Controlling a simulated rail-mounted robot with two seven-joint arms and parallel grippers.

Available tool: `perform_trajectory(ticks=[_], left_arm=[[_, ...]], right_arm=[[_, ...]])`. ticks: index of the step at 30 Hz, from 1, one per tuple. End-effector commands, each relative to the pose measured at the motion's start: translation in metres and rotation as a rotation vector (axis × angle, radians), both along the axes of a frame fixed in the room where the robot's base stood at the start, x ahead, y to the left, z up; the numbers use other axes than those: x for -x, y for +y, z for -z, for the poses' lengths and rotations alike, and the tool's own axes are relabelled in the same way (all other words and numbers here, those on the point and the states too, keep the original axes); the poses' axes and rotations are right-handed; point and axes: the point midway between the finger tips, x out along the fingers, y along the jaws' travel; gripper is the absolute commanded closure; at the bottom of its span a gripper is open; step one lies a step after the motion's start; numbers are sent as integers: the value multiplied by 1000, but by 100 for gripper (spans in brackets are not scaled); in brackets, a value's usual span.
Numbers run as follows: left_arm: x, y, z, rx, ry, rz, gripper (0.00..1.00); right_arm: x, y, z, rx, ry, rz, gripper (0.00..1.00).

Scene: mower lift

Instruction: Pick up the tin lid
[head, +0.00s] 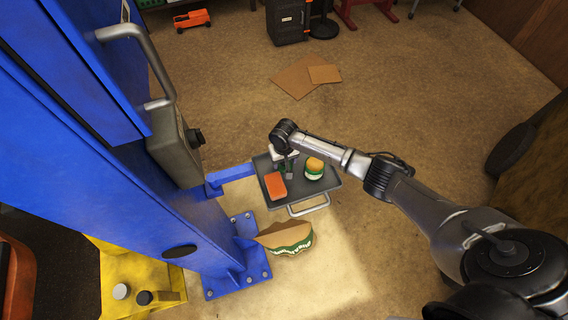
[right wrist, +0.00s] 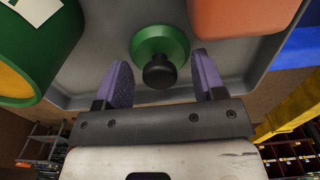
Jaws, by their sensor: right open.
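The tin lid is a round green disc (right wrist: 160,42) with a black knob, lying on the grey tray. In the right wrist view it sits just beyond my right gripper (right wrist: 161,80). The gripper is open, and its two purple-padded fingers stand either side of the black knob, apart from it. In the head view my right gripper (head: 284,168) is over the tray, and mostly hides the lid. A green tin (head: 314,169) with a white label and orange top stands to the right. It also shows at the left of the wrist view (right wrist: 30,45). My left gripper is not in view.
The tray (head: 322,186) is fixed beside a blue lift column (head: 205,225). An orange-red block (head: 275,185) lies on it, near the gripper. Cardboard pieces (head: 300,78) lie farther back, with open floor around.

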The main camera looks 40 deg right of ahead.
Motion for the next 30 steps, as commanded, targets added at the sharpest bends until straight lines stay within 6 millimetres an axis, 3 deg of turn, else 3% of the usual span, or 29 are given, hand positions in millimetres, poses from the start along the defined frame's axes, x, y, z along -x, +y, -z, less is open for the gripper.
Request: perform_trajectory(ticks=[10, 27, 30], left_arm=[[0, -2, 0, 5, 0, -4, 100], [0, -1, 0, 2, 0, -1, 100], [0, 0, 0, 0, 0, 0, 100]], right_arm=[[0, 0, 5, 0, -1, -1, 37], [0, 0, 5, 0, -1, -1, 90], [0, 0, 5, 0, -1, -1, 90]])
